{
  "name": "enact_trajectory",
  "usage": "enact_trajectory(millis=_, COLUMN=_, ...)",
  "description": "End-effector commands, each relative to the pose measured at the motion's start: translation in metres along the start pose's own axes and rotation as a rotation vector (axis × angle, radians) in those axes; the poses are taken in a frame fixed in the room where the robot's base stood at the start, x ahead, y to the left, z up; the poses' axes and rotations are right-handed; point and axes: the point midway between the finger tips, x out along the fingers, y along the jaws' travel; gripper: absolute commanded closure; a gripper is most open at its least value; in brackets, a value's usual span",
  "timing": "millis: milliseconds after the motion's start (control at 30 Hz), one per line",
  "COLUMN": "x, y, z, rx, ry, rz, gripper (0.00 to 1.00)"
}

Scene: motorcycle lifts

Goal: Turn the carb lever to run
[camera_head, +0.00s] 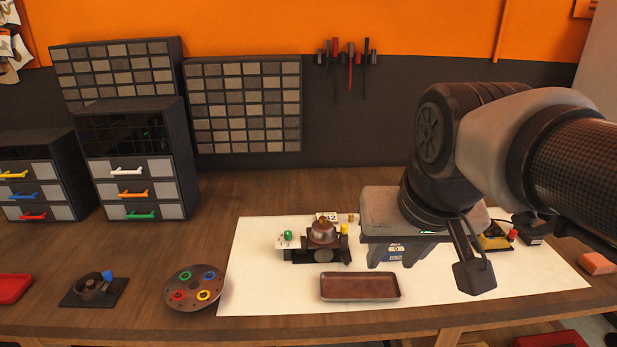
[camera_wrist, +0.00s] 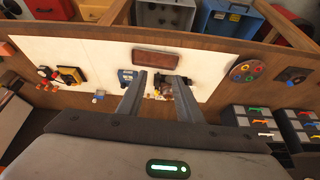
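The carburetor (camera_head: 322,234), a brown round-topped body on a dark base, stands on the white mat (camera_head: 255,285). A green knob (camera_head: 287,236) on a pale plate is at its left and a small yellow part (camera_head: 344,230) at its right. I cannot tell which part is the carb lever or how it is set. In the wrist view the carburetor (camera_wrist: 163,90) shows partly between the fingers of my gripper (camera_wrist: 160,80), which are apart with nothing held. In the head view my gripper is above and right of the carburetor, its fingers partly hidden.
A brown tray (camera_head: 360,287) lies in front of the carburetor. A blue-labelled device (camera_head: 396,253) is close on its right, partly behind my gripper. A round disc with coloured rings (camera_head: 194,287) lies left of the mat. Drawer cabinets (camera_head: 137,160) stand at the back left.

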Motion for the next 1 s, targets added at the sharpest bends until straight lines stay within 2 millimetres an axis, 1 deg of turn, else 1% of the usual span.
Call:
enact_trajectory(millis=33, x=0.035, y=-0.002, z=-0.009, rx=0.019, ry=-0.017, rz=0.008, gripper=0.68)
enact_trajectory(millis=67, x=0.045, y=-0.004, z=-0.020, rx=0.036, ry=-0.023, rz=0.014, gripper=0.68)
enact_trajectory(millis=100, x=0.062, y=-0.005, z=-0.035, rx=0.059, ry=-0.034, rz=0.025, gripper=0.68)
enact_trajectory(millis=167, x=0.086, y=-0.009, z=-0.058, rx=0.096, ry=-0.047, rz=0.042, gripper=0.68)
enact_trajectory(millis=200, x=0.104, y=-0.012, z=-0.073, rx=0.120, ry=-0.054, rz=0.054, gripper=0.68)
enact_trajectory(millis=267, x=0.129, y=-0.016, z=-0.093, rx=0.155, ry=-0.062, rz=0.072, gripper=0.68)
enact_trajectory(millis=300, x=0.145, y=-0.019, z=-0.105, rx=0.177, ry=-0.067, rz=0.083, gripper=0.68)
enact_trajectory(millis=400, x=0.179, y=-0.026, z=-0.129, rx=0.223, ry=-0.073, rz=0.109, gripper=0.68)
enact_trajectory(millis=500, x=0.200, y=-0.031, z=-0.144, rx=0.253, ry=-0.075, rz=0.126, gripper=0.68)
enact_trajectory(millis=633, x=0.210, y=-0.033, z=-0.153, rx=0.271, ry=-0.075, rz=0.136, gripper=0.68)
enact_trajectory(millis=767, x=0.222, y=-0.032, z=-0.152, rx=0.274, ry=-0.077, rz=0.138, gripper=0.68)
enact_trajectory(millis=867, x=0.239, y=-0.029, z=-0.149, rx=0.273, ry=-0.078, rz=0.138, gripper=0.68)
enact_trajectory(millis=1000, x=0.270, y=-0.025, z=-0.146, rx=0.273, ry=-0.079, rz=0.138, gripper=0.68)
